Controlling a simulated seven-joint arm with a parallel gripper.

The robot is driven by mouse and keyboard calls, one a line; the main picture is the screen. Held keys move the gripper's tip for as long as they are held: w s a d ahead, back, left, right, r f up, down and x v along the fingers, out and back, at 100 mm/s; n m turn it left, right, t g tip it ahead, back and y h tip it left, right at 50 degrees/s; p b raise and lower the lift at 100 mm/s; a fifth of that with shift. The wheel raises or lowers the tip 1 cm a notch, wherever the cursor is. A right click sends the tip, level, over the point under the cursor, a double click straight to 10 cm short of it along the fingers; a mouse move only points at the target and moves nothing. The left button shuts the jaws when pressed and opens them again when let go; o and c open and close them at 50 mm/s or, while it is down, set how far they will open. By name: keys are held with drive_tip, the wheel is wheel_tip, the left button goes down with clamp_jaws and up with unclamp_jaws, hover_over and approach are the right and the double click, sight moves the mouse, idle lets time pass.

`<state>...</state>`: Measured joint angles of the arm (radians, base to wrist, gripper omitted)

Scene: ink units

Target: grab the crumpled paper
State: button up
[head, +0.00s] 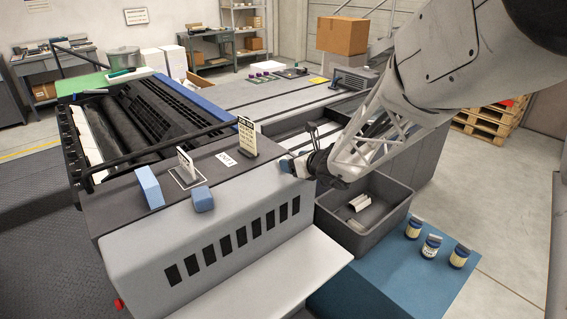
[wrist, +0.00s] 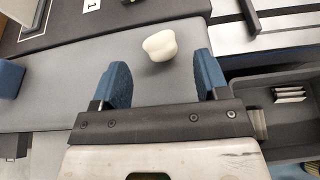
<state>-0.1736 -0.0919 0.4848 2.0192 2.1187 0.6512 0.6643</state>
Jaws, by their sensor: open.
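The crumpled paper is a small white rounded lump (wrist: 160,45) in the wrist view, on the grey top of the machine. It lies just ahead of the fingertips, between the lines of the two fingers and a little nearer the right one. My gripper (wrist: 160,68) is open, its two blue fingers spread wide with nothing between them. In the head view my gripper (head: 298,166) is low over the right end of the machine's front cover. There I cannot clearly tell the paper apart from the fingers.
A blue block (head: 203,199) and upright cards (head: 246,137) stand left of my gripper on the machine (head: 130,202). A dark grey bin (head: 340,236) holding white pieces stands below, to the right. Several small jars (head: 431,247) stand on a blue surface (head: 400,290).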

drive_tip(key=shift+x, duration=1.9)
drive_tip(key=c, duration=1)
drive_tip(key=shift+r, duration=0.8)
wheel_tip(320, 180, up, 2)
drive_tip(key=shift+r, duration=0.1)
drive_tip(key=s+d, duration=0.2)
drive_tip(key=s, duration=0.5)
drive_tip(key=s+d+r, duration=0.1)
drive_tip(key=s+d, duration=0.2)
drive_tip(key=s, duration=0.5)
drive_tip(key=shift+s+r, duration=0.1)
